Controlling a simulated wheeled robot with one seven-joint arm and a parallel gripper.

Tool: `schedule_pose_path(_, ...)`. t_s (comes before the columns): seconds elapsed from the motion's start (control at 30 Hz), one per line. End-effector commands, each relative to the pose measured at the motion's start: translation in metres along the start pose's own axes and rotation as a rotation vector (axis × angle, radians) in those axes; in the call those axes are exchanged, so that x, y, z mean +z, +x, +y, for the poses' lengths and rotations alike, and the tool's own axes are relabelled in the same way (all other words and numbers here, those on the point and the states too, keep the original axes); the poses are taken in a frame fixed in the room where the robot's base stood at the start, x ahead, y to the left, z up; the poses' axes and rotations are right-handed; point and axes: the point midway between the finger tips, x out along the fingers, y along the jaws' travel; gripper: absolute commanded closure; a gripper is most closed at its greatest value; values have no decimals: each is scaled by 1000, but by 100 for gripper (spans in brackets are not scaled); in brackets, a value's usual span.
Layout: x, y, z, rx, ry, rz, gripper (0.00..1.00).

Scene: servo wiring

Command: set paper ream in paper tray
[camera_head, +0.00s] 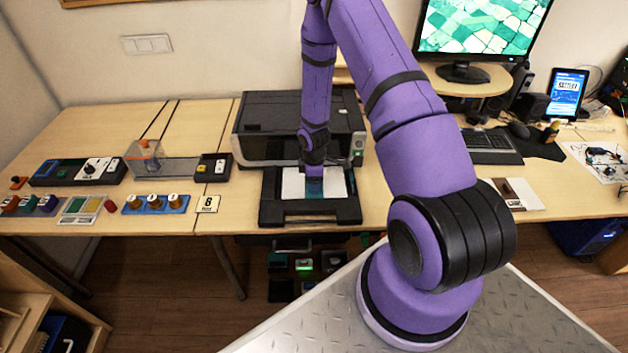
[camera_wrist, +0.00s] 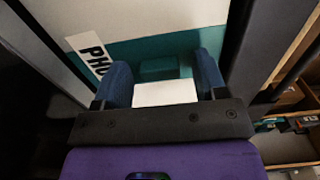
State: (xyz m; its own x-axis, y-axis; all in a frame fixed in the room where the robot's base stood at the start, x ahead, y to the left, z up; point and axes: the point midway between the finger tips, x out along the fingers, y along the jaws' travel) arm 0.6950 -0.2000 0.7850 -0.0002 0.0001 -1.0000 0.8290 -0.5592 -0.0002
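The paper ream (camera_head: 293,184) is a white block with a teal band across its middle. It lies flat within the black paper tray (camera_head: 283,215), which extends from the front of the printer. My gripper (camera_head: 314,186) points down over the ream's middle and hides part of it. In the wrist view the ream's white top (camera_wrist: 150,22) bears a label, partly readable as "PHO". The blue fingers of my gripper (camera_wrist: 164,72) stand apart on either side of a small teal block (camera_wrist: 159,68) on the band, with a gap visible at its right.
The dark printer (camera_head: 262,130) stands directly behind the tray. A white sheet with a brown piece (camera_head: 520,194) lies to the right, near the keyboard (camera_head: 488,146).

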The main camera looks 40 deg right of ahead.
Motion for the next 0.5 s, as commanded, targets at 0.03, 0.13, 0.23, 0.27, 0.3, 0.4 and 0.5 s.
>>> schedule_pose_path(0.03, 0, 0, 0, 0, 0, 0, 34)
schedule_pose_path(0.13, 0, -1, 0, 0, 0, 0, 34)
schedule_pose_path(0.23, 0, -7, 0, 1, 1, 1, 34)
schedule_pose_path(0.27, 0, -10, 0, 1, 1, 1, 34)
schedule_pose_path(0.3, 0, -15, 1, 3, 1, 1, 34)
schedule_pose_path(0.4, 0, -31, 1, 3, 1, 1, 34)
schedule_pose_path(0.5, 0, -50, 1, 3, 2, 2, 34)
